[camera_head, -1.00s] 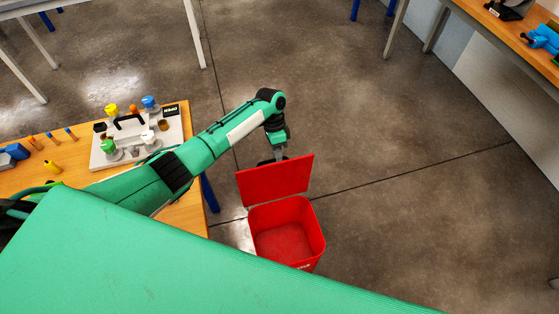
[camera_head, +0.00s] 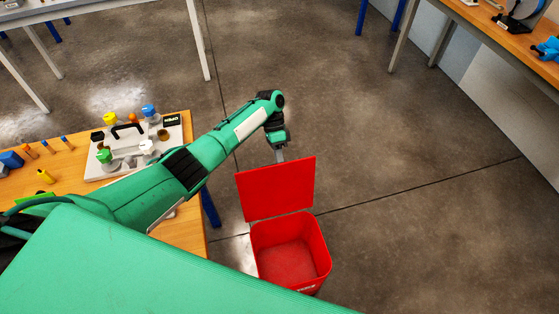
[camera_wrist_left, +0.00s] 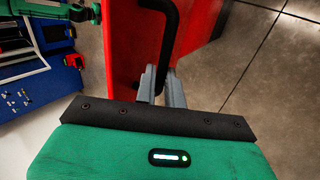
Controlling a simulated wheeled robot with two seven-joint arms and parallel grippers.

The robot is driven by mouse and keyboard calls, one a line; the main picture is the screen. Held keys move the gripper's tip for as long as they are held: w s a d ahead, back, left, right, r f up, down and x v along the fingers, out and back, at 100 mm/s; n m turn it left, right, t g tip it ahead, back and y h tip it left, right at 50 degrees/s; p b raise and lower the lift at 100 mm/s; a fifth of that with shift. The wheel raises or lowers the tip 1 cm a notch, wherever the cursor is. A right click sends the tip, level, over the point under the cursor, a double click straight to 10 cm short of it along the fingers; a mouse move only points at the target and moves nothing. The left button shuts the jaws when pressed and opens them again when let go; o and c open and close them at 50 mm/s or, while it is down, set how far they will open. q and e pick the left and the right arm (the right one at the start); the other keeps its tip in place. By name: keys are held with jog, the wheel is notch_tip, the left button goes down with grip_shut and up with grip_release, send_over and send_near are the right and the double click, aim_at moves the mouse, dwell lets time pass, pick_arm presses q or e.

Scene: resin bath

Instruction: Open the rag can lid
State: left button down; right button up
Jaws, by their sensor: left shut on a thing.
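The red rag can (camera_head: 291,250) stands on the floor, and its inside shows empty from above. Its red lid (camera_head: 277,187) is raised steeply at the back edge of the opening. My left gripper (camera_head: 280,155) is at the far side of the lid, its fingertips partly hidden behind it. In the left wrist view, my left gripper (camera_wrist_left: 161,83) is shut on the black handle (camera_wrist_left: 167,35) of the red lid (camera_wrist_left: 122,50). My right gripper is not in view.
A wooden table (camera_head: 178,222) stands left of the can, with a white tray (camera_head: 165,148) of colored knobs and several small items. Another bench (camera_head: 475,18) is at the top right. The concrete floor right of the can is clear.

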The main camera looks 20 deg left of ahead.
pick_arm(q)
jog(key=c, duration=1.5)
grip_release()
jog(key=shift+s+a+f, duration=0.1)
jog(key=shift+f, duration=0.3)
jog(key=shift+r, duration=0.1)
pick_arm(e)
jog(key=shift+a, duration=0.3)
pick_arm(q)
jog(key=shift+r, duration=0.1)
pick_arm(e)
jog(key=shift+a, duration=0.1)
